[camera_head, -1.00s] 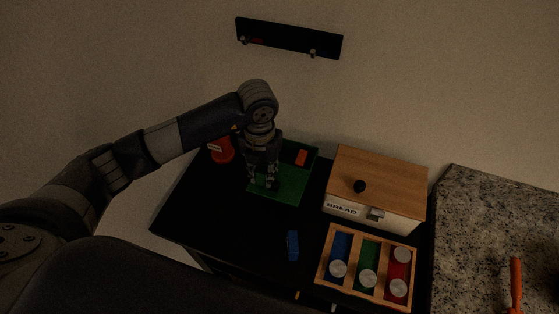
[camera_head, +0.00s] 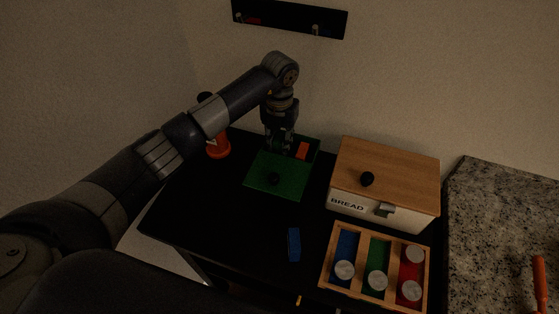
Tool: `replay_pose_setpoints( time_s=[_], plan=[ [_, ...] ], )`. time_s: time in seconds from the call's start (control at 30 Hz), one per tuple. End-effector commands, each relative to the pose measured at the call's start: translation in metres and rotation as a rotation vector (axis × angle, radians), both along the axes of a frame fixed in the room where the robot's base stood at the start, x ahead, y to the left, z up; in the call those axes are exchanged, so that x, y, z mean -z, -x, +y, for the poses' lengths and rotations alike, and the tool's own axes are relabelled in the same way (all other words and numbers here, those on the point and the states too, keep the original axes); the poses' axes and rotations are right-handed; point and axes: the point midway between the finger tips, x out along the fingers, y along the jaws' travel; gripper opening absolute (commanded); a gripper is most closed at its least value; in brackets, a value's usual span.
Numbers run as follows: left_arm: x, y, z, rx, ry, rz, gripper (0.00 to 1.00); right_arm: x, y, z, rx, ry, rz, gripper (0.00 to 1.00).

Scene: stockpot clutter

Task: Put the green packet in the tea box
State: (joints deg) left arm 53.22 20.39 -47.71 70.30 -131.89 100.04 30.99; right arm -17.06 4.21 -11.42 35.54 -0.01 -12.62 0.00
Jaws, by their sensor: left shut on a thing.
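My left gripper (camera_head: 278,150) is over the back part of a green square board or box (camera_head: 262,190). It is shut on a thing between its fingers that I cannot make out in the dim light. I cannot pick out the green packet against the green surface. A wooden box (camera_head: 324,268) with blue, green and red compartments stands at the front right and looks like the tea box. Silver discs lie in its compartments. Its green compartment (camera_head: 378,252) shows a bare part. My right gripper is not in view.
A blue packet (camera_head: 293,245) lies on the black table. A bread bin (camera_head: 385,170) stands behind the wooden box. A red object (camera_head: 218,148) stands at the left.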

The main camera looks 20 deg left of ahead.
Motion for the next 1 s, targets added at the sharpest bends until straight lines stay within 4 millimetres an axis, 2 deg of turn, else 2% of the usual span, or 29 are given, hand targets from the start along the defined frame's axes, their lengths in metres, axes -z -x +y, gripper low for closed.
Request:
replay_pose_setpoints(
  time_s=[0.03, 0.23, 0.5, 0.9, 0.93, 1.0],
  plan=[
    [0.009, 0.0, 0.0, 0.0, 0.001, -0.001, 0.04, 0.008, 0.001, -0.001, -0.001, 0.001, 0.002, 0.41],
    [0.018, 0.0, 0.0, 0.0, 0.001, -0.002, 0.04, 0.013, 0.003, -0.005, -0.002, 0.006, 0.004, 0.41],
    [0.051, 0.0, -0.001, 0.0, 0.001, -0.002, 0.04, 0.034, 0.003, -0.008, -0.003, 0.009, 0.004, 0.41],
    [0.054, 0.0, 0.0, 0.0, 0.0, -0.002, 0.04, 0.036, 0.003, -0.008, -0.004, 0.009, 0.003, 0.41],
    [0.053, 0.0, 0.0, 0.0, 0.0, -0.002, 0.27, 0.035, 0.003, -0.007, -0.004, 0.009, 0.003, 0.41],
    [0.053, 0.0, 0.0, 0.0, 0.0, -0.002, 0.31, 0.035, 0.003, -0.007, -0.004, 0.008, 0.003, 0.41]
  ],
)
